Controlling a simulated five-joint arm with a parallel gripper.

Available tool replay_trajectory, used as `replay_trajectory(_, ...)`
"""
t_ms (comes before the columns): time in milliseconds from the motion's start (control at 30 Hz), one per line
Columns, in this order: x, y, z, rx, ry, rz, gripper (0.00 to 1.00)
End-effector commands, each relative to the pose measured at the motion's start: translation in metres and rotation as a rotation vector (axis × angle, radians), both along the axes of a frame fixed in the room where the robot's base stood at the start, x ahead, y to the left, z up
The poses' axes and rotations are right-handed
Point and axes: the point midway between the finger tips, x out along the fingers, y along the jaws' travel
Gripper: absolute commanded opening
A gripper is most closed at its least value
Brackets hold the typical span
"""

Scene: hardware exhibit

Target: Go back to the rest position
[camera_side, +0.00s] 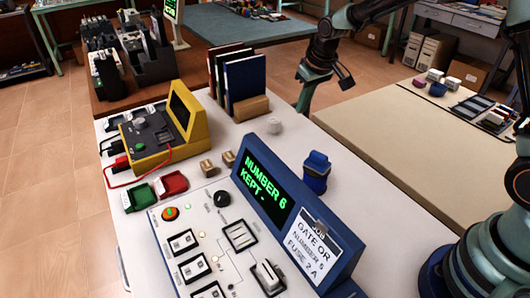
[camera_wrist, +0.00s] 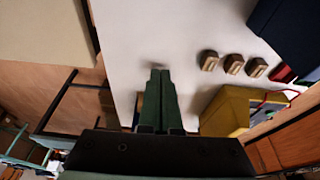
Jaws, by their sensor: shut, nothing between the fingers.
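My gripper (camera_side: 304,106) hangs at the far right edge of the white table in the side view, apart from the objects on it. In the wrist view my gripper (camera_wrist: 160,72) shows two dark green fingers lying together, with nothing held between them. The arm reaches across from the right. The blue console (camera_side: 340,250) stands at the front of the table, with a screen (camera_side: 264,188) reading "NUMBER 6 KEPT -". A card (camera_side: 313,248) on it reads "GATE OR NUMBER 5 FUSE 2 A".
A yellow instrument (camera_side: 188,112), red tray (camera_side: 172,184), green tray (camera_side: 139,196), small brown blocks (camera_side: 207,168), upright books (camera_side: 245,82), a white round piece (camera_side: 274,126) and a blue object (camera_side: 316,172) stand on the table. A beige table (camera_side: 400,130) lies to the right.

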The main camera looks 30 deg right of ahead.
Motion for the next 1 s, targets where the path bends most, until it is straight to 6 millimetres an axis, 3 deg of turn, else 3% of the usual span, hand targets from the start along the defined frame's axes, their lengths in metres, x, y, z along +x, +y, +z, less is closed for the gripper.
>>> replay_trajectory(200,-0.046,-0.006,0.061,0.002,-0.051,-0.010,0.00)
replay_trajectory(500,-0.124,-0.013,0.110,0.004,-0.112,-0.024,0.00)
replay_trajectory(800,-0.196,-0.018,0.121,0.005,-0.169,-0.036,0.00)
replay_trajectory(1000,-0.217,-0.019,0.117,0.005,-0.184,-0.041,0.00)
